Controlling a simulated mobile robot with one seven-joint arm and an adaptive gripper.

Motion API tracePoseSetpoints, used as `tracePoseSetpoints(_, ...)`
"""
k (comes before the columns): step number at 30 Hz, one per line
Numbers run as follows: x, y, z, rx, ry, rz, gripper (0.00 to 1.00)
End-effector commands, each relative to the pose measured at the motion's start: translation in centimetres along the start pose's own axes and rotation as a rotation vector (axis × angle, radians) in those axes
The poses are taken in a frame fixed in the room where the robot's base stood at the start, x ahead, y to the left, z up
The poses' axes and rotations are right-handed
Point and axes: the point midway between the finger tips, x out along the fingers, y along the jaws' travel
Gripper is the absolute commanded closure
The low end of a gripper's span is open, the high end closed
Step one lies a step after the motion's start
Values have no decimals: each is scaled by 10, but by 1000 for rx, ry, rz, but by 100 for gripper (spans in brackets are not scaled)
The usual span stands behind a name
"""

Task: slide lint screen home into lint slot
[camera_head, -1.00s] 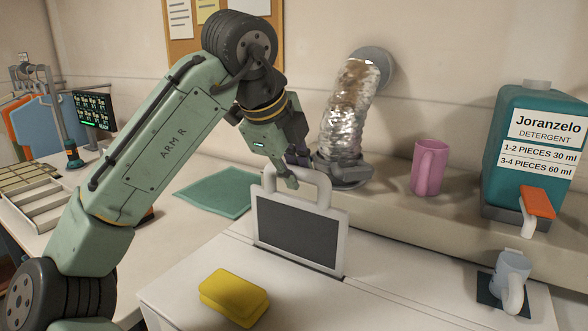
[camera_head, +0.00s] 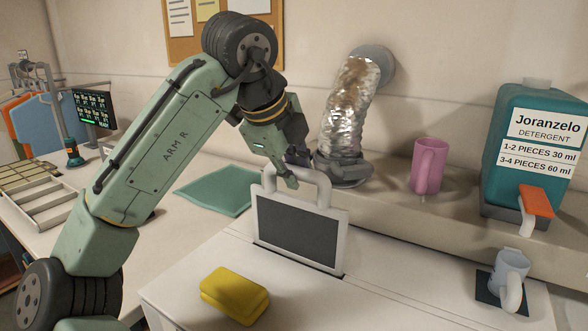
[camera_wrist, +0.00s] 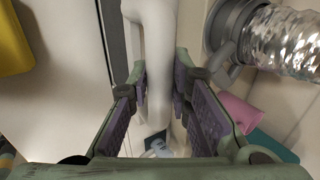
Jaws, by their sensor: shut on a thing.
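The lint screen (camera_head: 298,232) is a white frame with a dark grey mesh panel and a loop handle on top. It stands nearly upright over the white machine top, its lower edge at a dark lint slot (camera_head: 335,274). Much of the panel shows above the top. How deep the lower edge sits in the slot cannot be told. My gripper (camera_head: 294,172) is shut on the screen's handle. In the wrist view the white handle (camera_wrist: 158,70) runs between the purple-padded fingers of my gripper (camera_wrist: 160,95).
A foil duct (camera_head: 350,110) rises behind. A pink mug (camera_head: 428,167), a teal detergent container (camera_head: 530,150) and a pale blue cup (camera_head: 512,272) stand right. A teal cloth (camera_head: 215,190) lies left.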

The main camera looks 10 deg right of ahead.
Motion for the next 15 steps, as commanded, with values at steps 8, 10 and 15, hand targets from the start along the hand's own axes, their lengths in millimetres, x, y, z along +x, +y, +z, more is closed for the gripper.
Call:
tracePoseSetpoints(8,7,4,0,0,0,-1,100)
tracePoseSetpoints(10,8,5,0,0,0,-1,100)
tracePoseSetpoints(15,12,7,0,0,0,0,100)
